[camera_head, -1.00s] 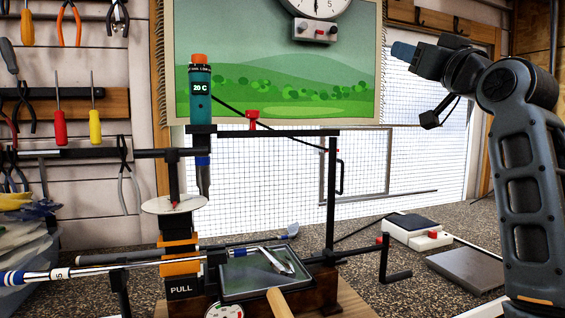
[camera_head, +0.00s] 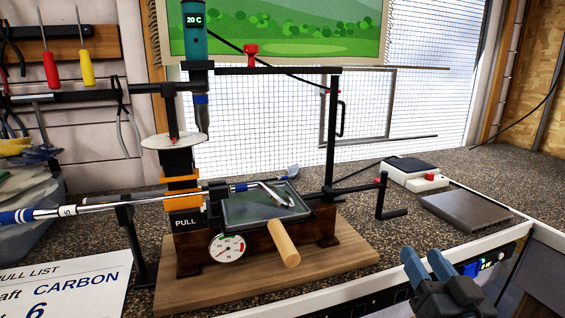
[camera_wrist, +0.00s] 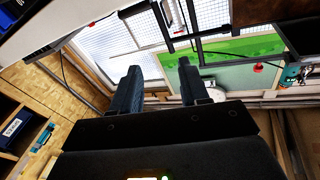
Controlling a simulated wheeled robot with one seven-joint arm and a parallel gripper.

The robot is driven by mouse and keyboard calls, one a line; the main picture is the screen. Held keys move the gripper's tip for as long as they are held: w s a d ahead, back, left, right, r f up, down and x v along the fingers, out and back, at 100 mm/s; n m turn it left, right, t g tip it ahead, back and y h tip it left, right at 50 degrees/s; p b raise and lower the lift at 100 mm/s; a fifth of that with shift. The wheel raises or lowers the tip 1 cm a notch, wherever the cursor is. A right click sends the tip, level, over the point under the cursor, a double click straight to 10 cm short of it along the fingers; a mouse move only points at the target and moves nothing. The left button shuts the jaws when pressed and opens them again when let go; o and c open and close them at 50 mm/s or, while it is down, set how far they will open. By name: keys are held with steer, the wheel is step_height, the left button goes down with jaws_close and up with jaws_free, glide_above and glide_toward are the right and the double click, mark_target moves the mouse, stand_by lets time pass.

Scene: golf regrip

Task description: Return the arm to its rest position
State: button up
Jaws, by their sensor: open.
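My gripper (camera_head: 430,268) is at the lower right of the head view, in front of the bench's front edge. Its two blue-grey fingers stand apart with nothing between them. In the wrist view my gripper (camera_wrist: 160,90) also shows spread, empty fingers, with the window mesh and green picture beyond them. Most of my arm is out of the head view. The golf club (camera_head: 95,207) lies across the pulling fixture at the left, apart from my gripper.
The fixture on its wooden base (camera_head: 260,270) fills the bench's middle, with a wooden handle (camera_head: 284,242) sticking out forward. A grey plate (camera_head: 466,209) and a white switch box (camera_head: 414,174) lie at the right. A pull list card (camera_head: 65,292) stands front left. The bench's far right is clear.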

steer(key=s+f+g, duration=0.1)
steer(key=s+f, duration=0.3)
steer(key=s, duration=0.3)
steer(key=s+a+f, duration=0.1)
steer(key=s+f, duration=0.2)
steer(key=s, duration=0.3)
steer(key=s+f+g, duration=0.1)
steer(key=s+f, duration=0.3)
steer(key=s, duration=0.3)
steer(key=s+a+r+n+g, duration=0.1)
steer(key=s+r+n+g, duration=0.1)
steer(key=s, duration=1.9)
steer(key=shift+s+r+g, duration=0.15)
steer(key=shift+g, duration=0.15)
